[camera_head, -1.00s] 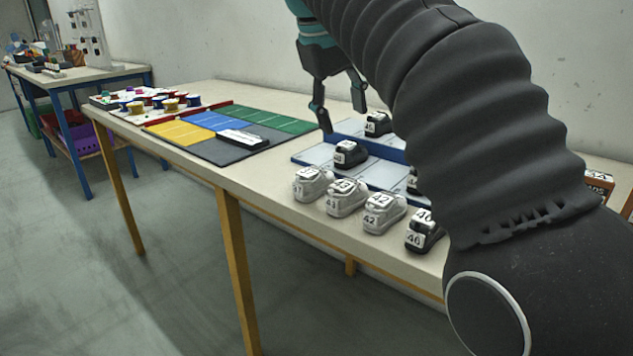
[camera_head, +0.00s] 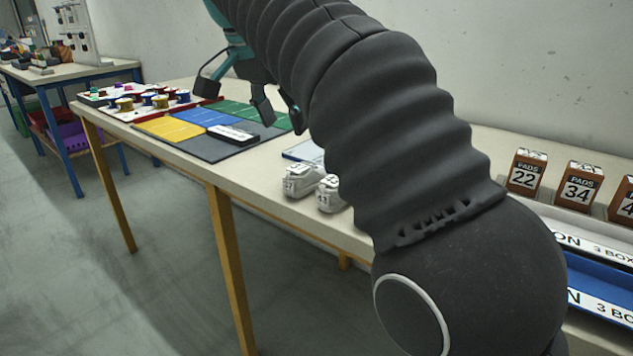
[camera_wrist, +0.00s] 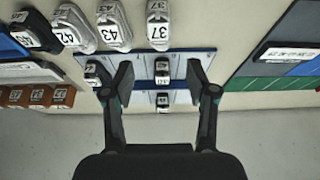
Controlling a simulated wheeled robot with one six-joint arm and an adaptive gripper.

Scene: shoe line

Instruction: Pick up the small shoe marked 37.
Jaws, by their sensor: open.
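The small white shoe marked 37 (camera_wrist: 158,25) stands on the table, at the top middle of the wrist view. In the head view it is the leftmost white shoe (camera_head: 302,181), near the table's front edge. My gripper (camera_wrist: 160,76) is open and empty, its two fingers apart. In the wrist view the shoe lies above the fingertips, beyond their reach and not between them. Dark shoes (camera_wrist: 162,71) on the blue-edged tray (camera_wrist: 178,62) show behind the gap between the fingers. In the head view my arm hides much of the tray.
White shoes marked 43 (camera_wrist: 113,27) and 42 (camera_wrist: 72,28) stand beside it. A coloured mat (camera_head: 205,125) with a dark labelled block (camera_head: 233,135) lies to the left. Orange boxes (camera_head: 526,172) and labelled trays (camera_head: 603,292) are at the right. Bare table separates the shoe from the mat.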

